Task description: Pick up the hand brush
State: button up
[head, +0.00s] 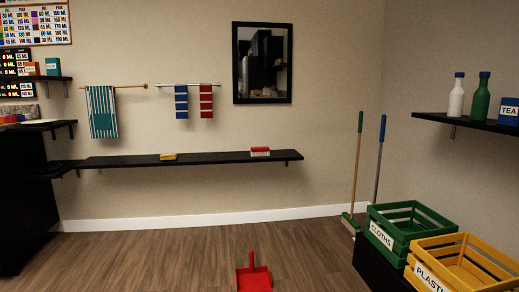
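A small block-shaped thing with a red top and pale lower part, which looks like the hand brush (260,152), lies on the right part of the long black wall shelf (215,159). It is small in the head view, so its handle and bristles cannot be made out. My gripper does not show in this view.
A yellow item (168,157) lies further left on the same shelf. A red dustpan (254,279) is on the floor at bottom centre. Green (405,222) and yellow (462,262) crates and a broom (355,175) stand right.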

aim_at(255, 151)
jog(key=z, duration=0.1)
jog(key=k, duration=0.35)
jog(key=u, duration=1)
jog(key=i, duration=1.9)
jog(key=u, duration=0.4)
jog(key=i, duration=2.15)
jog(key=z, duration=1.2)
jog(key=i, duration=1.1)
jog(key=z, duration=1.1)
